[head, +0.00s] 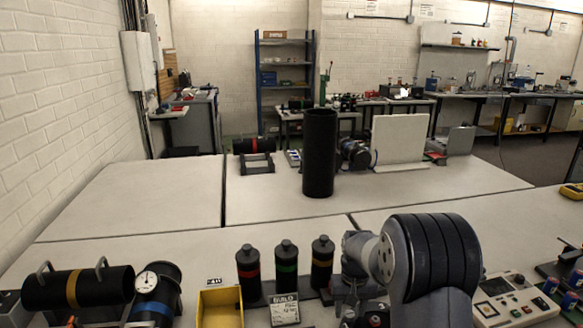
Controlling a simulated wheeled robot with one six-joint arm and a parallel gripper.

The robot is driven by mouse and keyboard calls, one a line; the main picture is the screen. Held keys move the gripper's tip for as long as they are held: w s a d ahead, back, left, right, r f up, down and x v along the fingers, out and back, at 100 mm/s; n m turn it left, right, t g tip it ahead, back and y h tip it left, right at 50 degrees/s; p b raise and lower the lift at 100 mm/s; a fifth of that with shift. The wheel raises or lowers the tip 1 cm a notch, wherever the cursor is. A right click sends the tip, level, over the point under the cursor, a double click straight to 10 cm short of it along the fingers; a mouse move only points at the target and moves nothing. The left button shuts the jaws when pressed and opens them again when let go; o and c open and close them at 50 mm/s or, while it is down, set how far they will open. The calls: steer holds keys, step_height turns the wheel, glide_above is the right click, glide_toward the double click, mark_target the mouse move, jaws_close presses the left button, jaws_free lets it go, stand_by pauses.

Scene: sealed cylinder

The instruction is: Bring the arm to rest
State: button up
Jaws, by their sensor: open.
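My arm shows at the lower right, with a large dark ribbed joint nearest the camera. A tall black cylinder (319,152) stands upright on the far table (270,209), well beyond my gripper.
Canisters with red (248,272) and green (286,268) bands stand left of my wrist. A yellow bin (220,308), a gauge (147,281) and a handled black cylinder (78,287) lie further left. A control box (513,300) is right. The far table's left part is clear.

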steer(key=n, duration=0.4)
steer(key=shift+n, duration=0.4)
steer(key=n+p, duration=0.1)
steer(key=n, duration=0.3)
steer(key=shift+n, duration=0.4)
steer(key=n+p, duration=0.1)
steer(key=n, duration=0.3)
steer(key=shift+n, duration=0.3)
steer(key=shift+n+p, duration=0.85)
steer(key=shift+n, duration=1.45)
steer(key=shift+a+r, duration=0.1)
